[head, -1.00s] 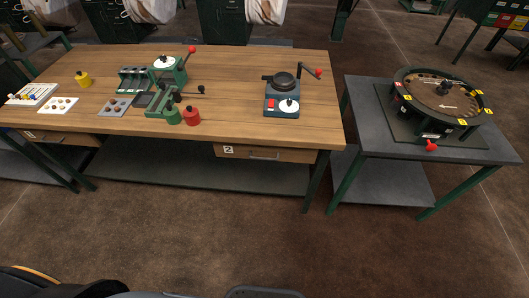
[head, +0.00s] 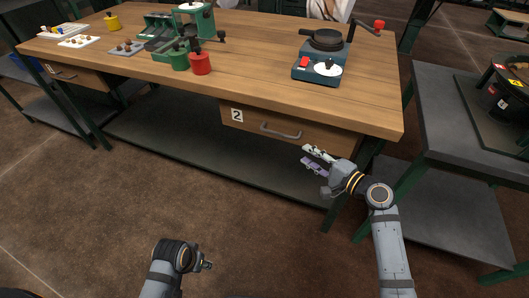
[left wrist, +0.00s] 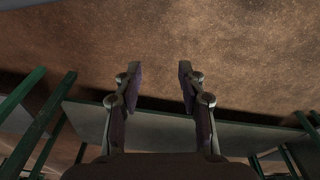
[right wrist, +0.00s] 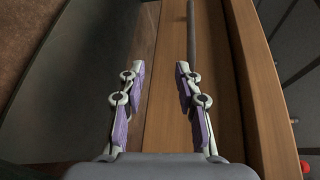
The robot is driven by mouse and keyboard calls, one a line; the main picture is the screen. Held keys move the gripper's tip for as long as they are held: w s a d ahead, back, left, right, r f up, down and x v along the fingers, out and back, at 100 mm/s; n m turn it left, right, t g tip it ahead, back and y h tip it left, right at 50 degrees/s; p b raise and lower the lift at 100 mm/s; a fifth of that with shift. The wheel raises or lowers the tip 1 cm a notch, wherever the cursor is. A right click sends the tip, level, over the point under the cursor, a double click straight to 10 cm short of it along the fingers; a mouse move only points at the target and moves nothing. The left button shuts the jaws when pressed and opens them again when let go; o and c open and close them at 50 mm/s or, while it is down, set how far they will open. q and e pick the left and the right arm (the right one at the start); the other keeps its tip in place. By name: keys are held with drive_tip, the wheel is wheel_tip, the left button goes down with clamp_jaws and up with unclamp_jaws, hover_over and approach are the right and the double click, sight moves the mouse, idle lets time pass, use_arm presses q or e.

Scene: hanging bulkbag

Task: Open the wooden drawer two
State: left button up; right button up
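The wooden drawer two (head: 297,131) sits under the tabletop, marked with a white "2" label. It looks shut. Its grey bar handle (head: 281,131) is on the front. My right gripper (head: 309,156) is in front of the drawer, below and right of the handle, apart from it. In the right wrist view its fingers (right wrist: 158,72) are open and empty, and the handle (right wrist: 190,28) shows beyond them, near the right finger. My left gripper (left wrist: 158,72) is open and empty in the left wrist view. In the head view the left arm is low, away from the table.
The wooden table (head: 350,97) carries a device with a crank (head: 320,55), red and green weights and trays. Drawer one (head: 75,75) is at the left. A grey side table (head: 450,120) stands close to my right arm. The floor in front is clear.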

sight(279, 134)
drive_tip(key=shift+n+y, duration=0.3)
drive_tip(key=shift+y, duration=0.6)
drive_tip(key=w+a+r, duration=0.1)
drive_tip(key=w+a, duration=0.1)
drive_tip(key=a, duration=0.1)
drive_tip(key=w+a+r+b, duration=0.1)
drive_tip(key=w+a, duration=0.1)
drive_tip(key=a, duration=0.1)
drive_tip(key=w+a+r, duration=0.1)
drive_tip(key=a, duration=0.3)
drive_tip(key=shift+w+b, duration=0.3)
drive_tip(key=shift+w, duration=0.1)
use_arm(q)
drive_tip(key=shift+w+d+f+t, duration=0.15)
drive_tip(key=shift+d+f+t, duration=0.05)
drive_tip(key=shift+d+t, duration=0.4)
use_arm(e)
drive_tip(key=shift+c, duration=0.4)
use_arm(q)
drive_tip(key=shift+s+f+h, duration=0.1)
drive_tip(key=shift+s+h, duration=0.1)
drive_tip(key=shift+h, duration=0.1)
use_arm(e)
clamp_jaws()
